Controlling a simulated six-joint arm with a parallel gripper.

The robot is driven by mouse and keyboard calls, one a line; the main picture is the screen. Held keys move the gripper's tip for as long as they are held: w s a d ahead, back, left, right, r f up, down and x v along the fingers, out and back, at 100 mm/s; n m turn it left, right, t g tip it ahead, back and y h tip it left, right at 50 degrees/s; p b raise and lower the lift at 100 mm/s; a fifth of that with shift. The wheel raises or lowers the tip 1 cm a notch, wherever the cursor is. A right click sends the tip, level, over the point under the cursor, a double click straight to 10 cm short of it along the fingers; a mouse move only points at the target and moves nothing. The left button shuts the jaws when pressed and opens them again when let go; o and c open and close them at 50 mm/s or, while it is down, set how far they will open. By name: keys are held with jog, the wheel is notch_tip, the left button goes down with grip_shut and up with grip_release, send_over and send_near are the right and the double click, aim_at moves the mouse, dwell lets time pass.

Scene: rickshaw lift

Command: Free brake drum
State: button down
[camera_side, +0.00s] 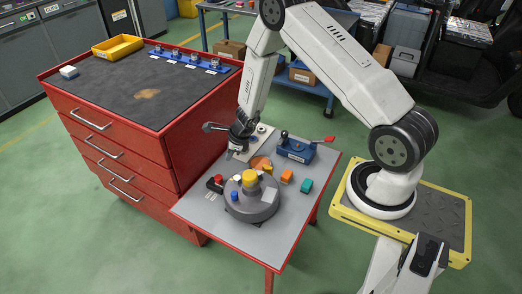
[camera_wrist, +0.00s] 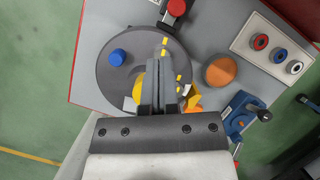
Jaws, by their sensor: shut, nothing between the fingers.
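The grey brake drum (camera_side: 250,209) is a round body on the small red-edged table, with a yellow knob (camera_side: 250,178) on top and a blue knob (camera_side: 235,196) at its side. In the wrist view the drum (camera_wrist: 112,82) lies beneath my gripper (camera_wrist: 162,80), which partly hides the drum and its yellow knob. A red-topped black clamp (camera_side: 217,181) stands at the drum's left edge; it also shows at the top of the wrist view (camera_wrist: 176,8). In the side view my gripper (camera_side: 238,153) is shut and empty, above and behind the drum.
A blue fixture (camera_side: 294,150) with a red lever stands behind on the right. An orange block (camera_side: 287,176), a teal block (camera_side: 306,186) and a copper disc (camera_wrist: 221,71) are near the drum. A white panel (camera_wrist: 262,45) carries coloured rings. A red tool cabinet (camera_side: 120,130) rises on the left.

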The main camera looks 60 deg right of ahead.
aim_at(219, 175)
jog(key=shift+d+f+m, duration=0.45)
jog(key=shift+f+m, duration=0.2)
jog(key=shift+f, duration=0.1)
jog(key=shift+d+f+m, duration=0.4)
jog(key=shift+f+m, duration=0.3)
jog(key=shift+f, duration=0.05)
jog(key=shift+d+f+m, duration=0.45)
jog(key=shift+f+m, duration=0.2)
jog(key=shift+f, duration=0.1)
jog(key=shift+x, duration=4.95)
jog(key=shift+d, duration=0.15)
jog(key=shift+w, duration=0.1)
jog(key=shift+w, duration=1.4)
jog(key=shift+r, duration=0.15)
jog(key=a+v, duration=0.1)
jog(key=v, duration=0.8)
jog(key=shift+s+d+r, duration=0.2)
jog(key=shift+d+r, duration=0.1)
jog(key=shift+d, duration=0.05)
